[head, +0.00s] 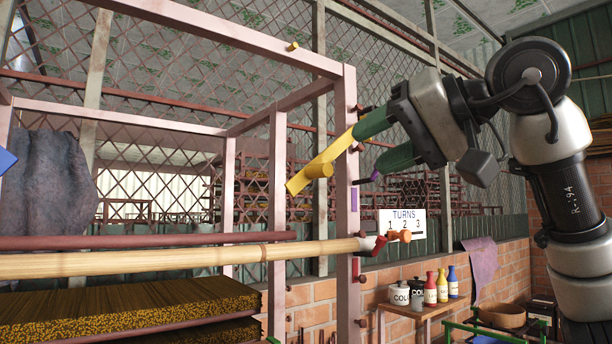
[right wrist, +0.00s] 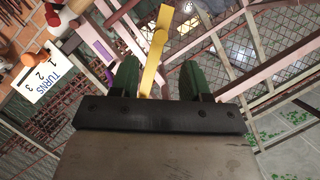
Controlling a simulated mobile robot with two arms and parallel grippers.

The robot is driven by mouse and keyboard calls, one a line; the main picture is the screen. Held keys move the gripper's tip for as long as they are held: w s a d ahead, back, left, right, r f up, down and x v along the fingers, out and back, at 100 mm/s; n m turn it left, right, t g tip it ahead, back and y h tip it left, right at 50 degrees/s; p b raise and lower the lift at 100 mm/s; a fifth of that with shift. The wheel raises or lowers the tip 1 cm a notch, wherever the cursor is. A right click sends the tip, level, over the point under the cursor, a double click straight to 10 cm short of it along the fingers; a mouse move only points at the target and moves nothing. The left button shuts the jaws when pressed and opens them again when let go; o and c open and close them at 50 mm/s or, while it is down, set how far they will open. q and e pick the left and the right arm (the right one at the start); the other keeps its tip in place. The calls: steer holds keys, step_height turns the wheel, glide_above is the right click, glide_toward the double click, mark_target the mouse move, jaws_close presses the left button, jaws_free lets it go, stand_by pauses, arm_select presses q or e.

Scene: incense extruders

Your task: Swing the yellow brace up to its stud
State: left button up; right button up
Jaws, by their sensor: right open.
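The yellow brace (head: 328,157) is a flat bar at the right post of the pink-brown frame. It slants down and left from the post, with a round yellow knob (head: 318,171) near its lower end. In the right wrist view the brace (right wrist: 154,55) shows between the two fingers, nearer the left one; contact cannot be told. My left gripper is not in view.
A bamboo pole (head: 180,261) and a dark red bar cross the frame low down. A "TURNS 1 2 3" sign (head: 404,223) hangs right of the post. Bottles and jars stand on a small table (head: 425,311). A blue piece (head: 6,160) shows at the left edge.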

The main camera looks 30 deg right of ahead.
mark_target(310, 178)
steer(key=p+x, duration=0.2)
steer(key=x, duration=0.8)
steer(key=shift+w+a+f, duration=0.1)
steer(key=shift+w+a, duration=0.1)
steer(key=shift+w, duration=0.05)
